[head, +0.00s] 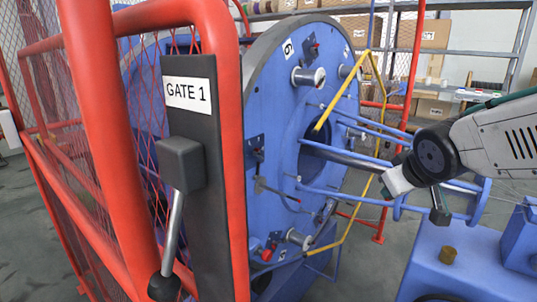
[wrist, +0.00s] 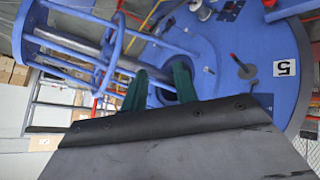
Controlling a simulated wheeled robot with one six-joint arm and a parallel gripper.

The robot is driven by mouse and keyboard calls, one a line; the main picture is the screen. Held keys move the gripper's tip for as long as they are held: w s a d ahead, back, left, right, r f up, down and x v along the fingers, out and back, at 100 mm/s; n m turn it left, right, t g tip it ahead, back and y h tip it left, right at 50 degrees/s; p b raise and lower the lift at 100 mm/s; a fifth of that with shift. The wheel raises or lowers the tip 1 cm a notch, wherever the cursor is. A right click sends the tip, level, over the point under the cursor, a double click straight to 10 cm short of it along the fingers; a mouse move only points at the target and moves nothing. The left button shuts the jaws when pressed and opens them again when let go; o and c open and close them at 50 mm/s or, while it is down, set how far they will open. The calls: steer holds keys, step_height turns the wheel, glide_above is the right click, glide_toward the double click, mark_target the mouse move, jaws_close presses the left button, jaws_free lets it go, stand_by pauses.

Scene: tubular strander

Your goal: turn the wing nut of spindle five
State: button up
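In the wrist view the number 5 label (wrist: 281,69) is on the blue disk (wrist: 265,100) at the right. Left of it is a small dark-grey fitting with a red tip (wrist: 243,67); I cannot tell whether it is a wing nut. A grey spindle end (wrist: 203,13) shows at the top. My gripper (wrist: 161,68) has two green fingers apart with nothing held, in front of the blue hub tubes. In the head view the disk (head: 270,110) is in the middle, and my arm is at the right; its fingertips are not clear. I see no sure wing nut.
In the head view a red mesh gate frame (head: 98,120) with a GATE 1 plate (head: 187,95) stands at the left. Blue tubes (head: 370,160) and a yellow bent bar (head: 375,80) lie between disk and arm. Shelves with boxes (head: 435,35) stand behind.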

steer(key=w+a+n+t+y, duration=0.35)
steer(key=w+a, duration=0.25)
steer(key=w, duration=0.5)
steer(key=n+g+y, duration=0.2)
steer(key=n+y, duration=0.7)
steer(key=y, duration=0.3)
glide_toward(262, 154)
steer(key=a, duration=0.2)
steer(key=shift+t, duration=0.25)
steer(key=x, duration=0.7)
steer(key=shift+w, duration=0.45)
steer(key=shift+d, duration=0.1)
jaws_close()
